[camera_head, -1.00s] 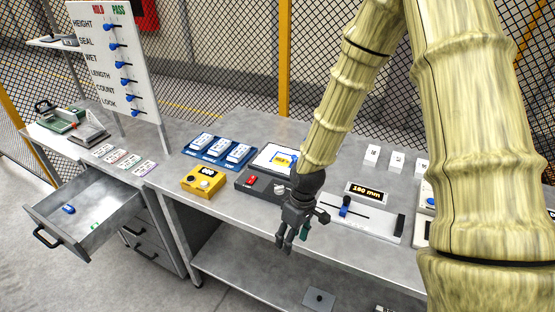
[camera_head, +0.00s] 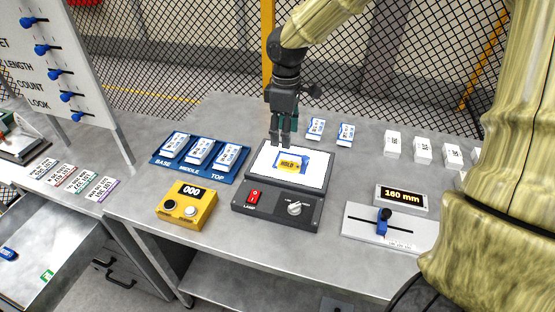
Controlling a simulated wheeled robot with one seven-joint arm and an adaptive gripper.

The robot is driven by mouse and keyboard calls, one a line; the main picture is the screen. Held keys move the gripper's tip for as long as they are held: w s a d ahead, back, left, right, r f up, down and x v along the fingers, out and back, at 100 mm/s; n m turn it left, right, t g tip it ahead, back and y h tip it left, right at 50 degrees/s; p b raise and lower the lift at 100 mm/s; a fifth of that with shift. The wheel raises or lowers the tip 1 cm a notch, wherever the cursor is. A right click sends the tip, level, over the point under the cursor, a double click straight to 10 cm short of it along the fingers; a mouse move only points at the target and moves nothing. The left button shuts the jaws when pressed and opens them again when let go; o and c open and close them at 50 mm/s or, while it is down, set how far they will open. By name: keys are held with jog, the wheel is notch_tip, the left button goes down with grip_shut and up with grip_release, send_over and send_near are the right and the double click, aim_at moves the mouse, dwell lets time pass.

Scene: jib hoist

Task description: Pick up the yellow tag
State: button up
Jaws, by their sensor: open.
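The yellow tag (camera_head: 289,165), marked HOLD, lies flat on a blue-and-white item on the bright white top of the lamp box (camera_head: 277,200). My gripper (camera_head: 281,138) points down above the back part of the lit plate, just behind and a little left of the tag in the picture. Its fingers are open and hold nothing. I cannot tell exactly how high the fingertips are above the plate.
Left of the lamp box are a blue tray (camera_head: 232,174) with white-and-blue pieces and a yellow counter box (camera_head: 186,205). Two white-and-blue pieces (camera_head: 345,134) lie behind it. A slide gauge (camera_head: 391,228) and a 160 mm display (camera_head: 401,198) stand right. An open drawer (camera_head: 50,240) is at lower left.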

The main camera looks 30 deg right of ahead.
aim_at(287, 164)
jog(key=shift+s+d+f+p, duration=0.1)
jog(key=shift+s+f+p, duration=0.2)
jog(key=shift+s+f, duration=0.65)
jog(key=w+f, duration=0.2)
jog(key=f, duration=0.1)
jog(key=shift+f, duration=0.15)
jog(key=shift+s, duration=0.5)
jog(key=shift+s+f+p, duration=0.15)
jog(key=shift+f+p, duration=0.1)
jog(key=shift+p, duration=0.15)
jog(key=f+p, duration=0.1)
jog(key=f, duration=0.2)
jog(key=shift+d+f, duration=0.1)
jog(key=shift+d, duration=0.1)
jog(key=shift+f, duration=0.75)
